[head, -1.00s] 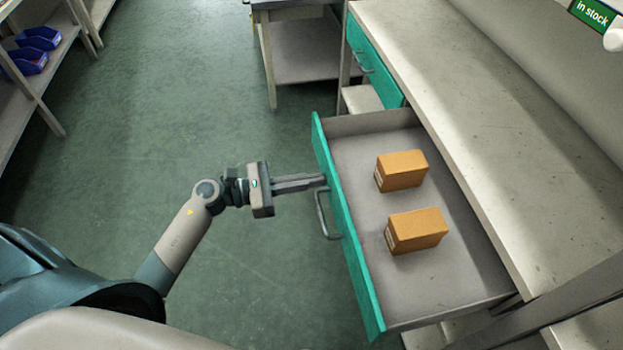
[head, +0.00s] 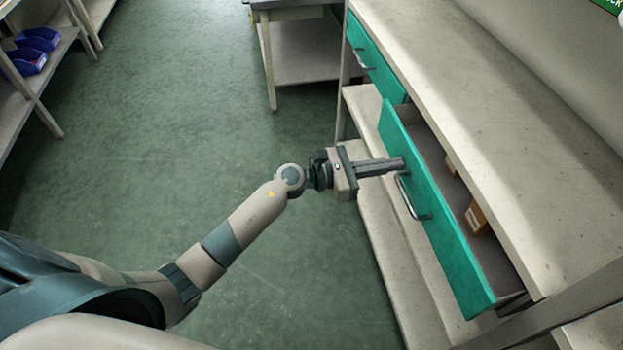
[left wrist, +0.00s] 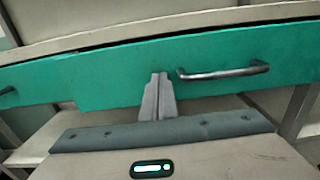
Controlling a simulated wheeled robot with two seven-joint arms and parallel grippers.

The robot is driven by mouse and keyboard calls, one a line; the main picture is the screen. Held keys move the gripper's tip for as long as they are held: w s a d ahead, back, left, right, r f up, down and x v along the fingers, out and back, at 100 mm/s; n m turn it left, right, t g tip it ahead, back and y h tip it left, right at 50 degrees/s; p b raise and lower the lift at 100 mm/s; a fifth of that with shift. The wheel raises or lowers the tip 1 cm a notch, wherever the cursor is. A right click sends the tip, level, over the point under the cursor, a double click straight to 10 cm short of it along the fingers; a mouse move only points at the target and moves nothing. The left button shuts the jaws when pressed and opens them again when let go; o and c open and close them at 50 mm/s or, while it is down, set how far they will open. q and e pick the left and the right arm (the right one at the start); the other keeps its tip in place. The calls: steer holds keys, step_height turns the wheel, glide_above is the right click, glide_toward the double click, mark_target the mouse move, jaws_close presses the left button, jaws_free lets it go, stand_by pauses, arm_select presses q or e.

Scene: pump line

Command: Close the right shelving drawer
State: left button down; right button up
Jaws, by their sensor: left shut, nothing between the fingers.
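The right shelving drawer (head: 440,212) has a green front and stands partly open under the worktop. Its metal handle (head: 411,198) is on the front, and it also shows in the left wrist view (left wrist: 225,72). Two orange-brown boxes lie inside, a nearer one (head: 477,217) and a farther one (head: 451,165), both partly hidden under the worktop. My left gripper (head: 402,164) is shut and empty. Its fingertips are at the green front, beside the handle and not around it; they appear to touch the front. In the left wrist view the closed fingers (left wrist: 158,80) point at the front. My right gripper is out of view.
The worktop (head: 455,110) runs above the drawer. Another green drawer (head: 372,62) farther back is shut. A lower shelf (head: 385,235) lies below. A table (head: 305,50) stands at the back, and shelving with blue bins (head: 38,40) is at far left. The floor between is clear.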

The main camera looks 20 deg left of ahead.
mark_target(416, 159)
arm_select(q)
steer(key=x, duration=0.6)
steer(key=shift+w+d+b, duration=0.2)
steer(key=shift+d+b, duration=0.05)
steer(key=shift+b, duration=0.15)
steer(key=shift+r, duration=0.15)
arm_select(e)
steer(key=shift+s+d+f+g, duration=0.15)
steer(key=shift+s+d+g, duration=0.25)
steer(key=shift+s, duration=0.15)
arm_select(q)
steer(key=shift+r, duration=0.1)
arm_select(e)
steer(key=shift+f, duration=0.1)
